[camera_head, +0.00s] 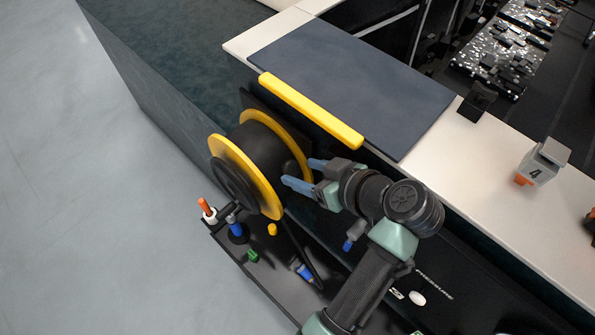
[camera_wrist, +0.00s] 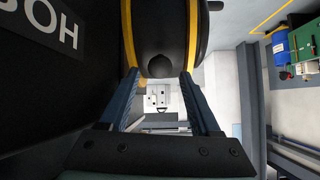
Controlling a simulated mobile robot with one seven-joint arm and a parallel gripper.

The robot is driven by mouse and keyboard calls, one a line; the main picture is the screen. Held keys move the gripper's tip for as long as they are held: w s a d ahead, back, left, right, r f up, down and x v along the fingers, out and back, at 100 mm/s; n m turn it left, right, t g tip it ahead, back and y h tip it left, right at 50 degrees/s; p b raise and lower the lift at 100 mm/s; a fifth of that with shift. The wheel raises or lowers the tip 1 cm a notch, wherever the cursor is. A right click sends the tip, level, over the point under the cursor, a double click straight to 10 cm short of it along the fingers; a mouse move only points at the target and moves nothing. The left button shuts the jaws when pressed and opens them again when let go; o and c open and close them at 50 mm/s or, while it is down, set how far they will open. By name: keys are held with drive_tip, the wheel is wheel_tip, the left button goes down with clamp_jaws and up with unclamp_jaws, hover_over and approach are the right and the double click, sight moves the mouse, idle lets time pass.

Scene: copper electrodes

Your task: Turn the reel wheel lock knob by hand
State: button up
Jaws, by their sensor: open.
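The reel wheel (camera_head: 262,143) has a black drum between two yellow rims and stands on the side of the counter. It fills the top middle of the wrist view (camera_wrist: 163,22). A dark rounded knob (camera_wrist: 159,69) shows at the reel's lower edge in the wrist view, and appears to be the lock knob. My gripper (camera_head: 302,173) is open beside the reel's right side, its blue fingers pointing at it. In the wrist view my gripper (camera_wrist: 159,77) has one fingertip on each side of the knob. I cannot tell whether either finger touches it.
A yellow bar (camera_head: 310,110) runs along the counter edge above the reel. A black shelf (camera_head: 285,262) with coloured fittings lies below my arm. The floor at left is clear.

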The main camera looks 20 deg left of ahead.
sight(290, 169)
drive_tip(key=shift+a+f+b, duration=0.3)
drive_tip(key=shift+a+f, duration=0.25)
drive_tip(key=shift+w+a, duration=0.15)
drive_tip(key=shift+w, duration=0.15)
drive_tip(key=shift+w+a+f, duration=0.15)
drive_tip(key=shift+a, duration=0.05)
clamp_jaws()
